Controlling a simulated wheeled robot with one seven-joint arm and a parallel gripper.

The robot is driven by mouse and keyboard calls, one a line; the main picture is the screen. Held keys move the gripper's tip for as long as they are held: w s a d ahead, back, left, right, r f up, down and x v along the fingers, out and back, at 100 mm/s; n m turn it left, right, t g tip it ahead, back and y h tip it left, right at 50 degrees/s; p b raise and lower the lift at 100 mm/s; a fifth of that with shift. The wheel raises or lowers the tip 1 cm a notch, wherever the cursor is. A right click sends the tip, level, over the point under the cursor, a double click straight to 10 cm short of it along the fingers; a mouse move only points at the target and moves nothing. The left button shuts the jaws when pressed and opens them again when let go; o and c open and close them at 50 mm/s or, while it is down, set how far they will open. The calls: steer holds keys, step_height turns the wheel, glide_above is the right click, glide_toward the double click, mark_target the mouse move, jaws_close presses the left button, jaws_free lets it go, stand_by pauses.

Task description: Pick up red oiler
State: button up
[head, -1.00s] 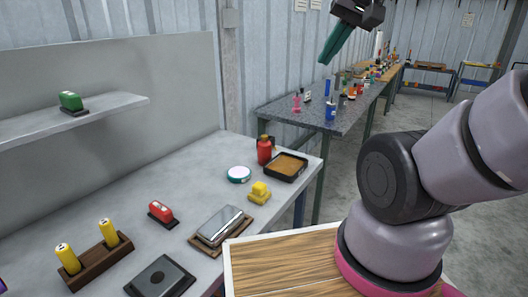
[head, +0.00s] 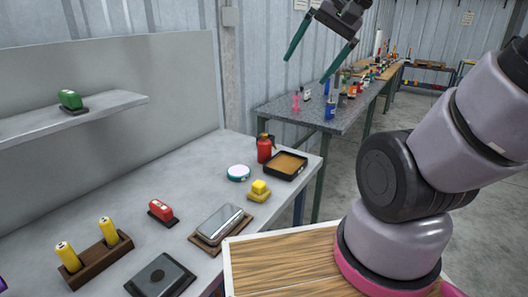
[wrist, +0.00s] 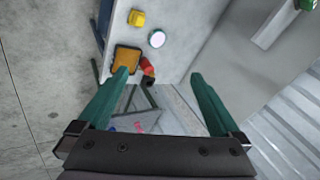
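The red oiler (head: 264,150), a small red can with a dark part at its top and side, stands upright near the far end of the grey workbench (head: 120,195). It also shows in the wrist view (wrist: 147,66), small and between the fingers in the picture but well away from them. My gripper (head: 306,69) has two green fingers spread wide. It is open and empty, high in the air beyond and to the right of the oiler in the head view. Both fingers also show in the wrist view (wrist: 159,74).
A black tray with a brown inside (head: 286,166) sits close to the oiler's right. A round white-topped dish (head: 238,173) and a yellow block (head: 259,191) are nearer. A grey shelf (head: 70,122) is at the left. A cluttered second table (head: 305,112) stands behind.

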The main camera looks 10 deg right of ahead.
steer(key=w+a+f+m+g+y, duration=0.1)
steer(key=w+a+f+m+y, duration=0.4)
steer(key=w, duration=0.3)
steer(key=w+a+f+m+y, duration=0.35)
steer(key=w+f+m, duration=0.3)
steer(key=w, duration=0.25)
steer(key=m+t+h, duration=0.5)
steer(key=m+t, duration=0.2)
steer(key=m, duration=0.5)
glide_toward(260, 142)
steer(key=w+f, duration=0.1)
steer(key=w, duration=0.2)
steer(key=shift+w+d+f+m, duration=0.15)
steer(key=shift+d+f+m, duration=0.1)
steer(key=shift+f, duration=0.25)
steer(key=x, duration=1)
steer(key=shift+w, duration=0.25)
steer(key=shift+c, duration=0.3)
jaws_close()
